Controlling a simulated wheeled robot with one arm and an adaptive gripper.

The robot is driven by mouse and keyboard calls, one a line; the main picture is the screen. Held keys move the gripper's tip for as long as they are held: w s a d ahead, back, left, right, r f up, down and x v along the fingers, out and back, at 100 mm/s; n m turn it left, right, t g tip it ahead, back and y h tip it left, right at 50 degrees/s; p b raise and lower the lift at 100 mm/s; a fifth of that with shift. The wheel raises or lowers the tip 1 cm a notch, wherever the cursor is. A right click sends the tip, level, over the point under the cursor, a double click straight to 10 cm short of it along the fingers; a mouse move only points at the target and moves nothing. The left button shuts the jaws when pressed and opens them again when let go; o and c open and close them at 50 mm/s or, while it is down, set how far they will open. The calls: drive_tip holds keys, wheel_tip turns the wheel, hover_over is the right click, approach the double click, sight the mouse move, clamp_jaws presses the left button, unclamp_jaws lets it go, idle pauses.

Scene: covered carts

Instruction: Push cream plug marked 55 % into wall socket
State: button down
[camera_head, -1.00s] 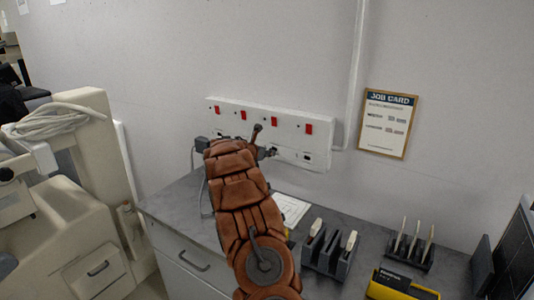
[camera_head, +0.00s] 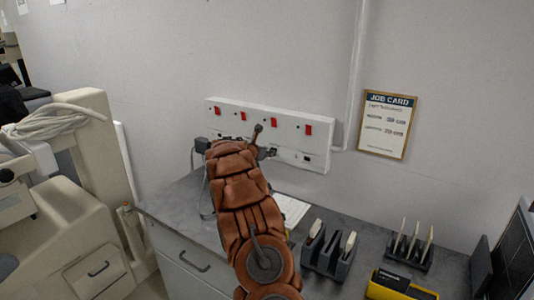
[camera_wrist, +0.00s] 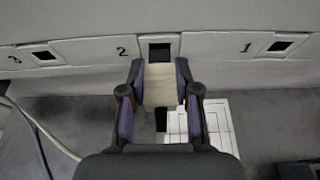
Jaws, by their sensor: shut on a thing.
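The wall socket strip (camera_head: 220,103) is a white panel with red switches on the wall. In the wrist view its lower face (camera_wrist: 85,50) has square dark openings by the numbers 3, 2 and 1. My gripper (camera_wrist: 160,98) is shut on the cream plug (camera_wrist: 159,84), a pale block between its two pads. The plug is lined up just below the dark opening (camera_wrist: 160,48) right of the number 2. I cannot tell whether it touches. No 55 % marking is legible. In the head view my arm hides the plug and most of the gripper.
A dark plug with a grey cord (camera_head: 202,145) sits at the strip's left end. A grey bench (camera_head: 178,205) below carries a white sheet (camera_head: 291,208), a dark holder with pale pieces (camera_head: 328,255), a rack (camera_head: 408,252) and a yellow-black item (camera_head: 398,286). A job card (camera_head: 386,125) hangs right.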

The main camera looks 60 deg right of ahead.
drive_tip(key=shift+d+p, duration=1)
drive_tip(key=shift+d, duration=0.1)
drive_tip(key=c, duration=0.7)
unclamp_jaws()
drive_tip(key=shift+c, duration=0.2)
drive_tip(key=v, duration=1.2)
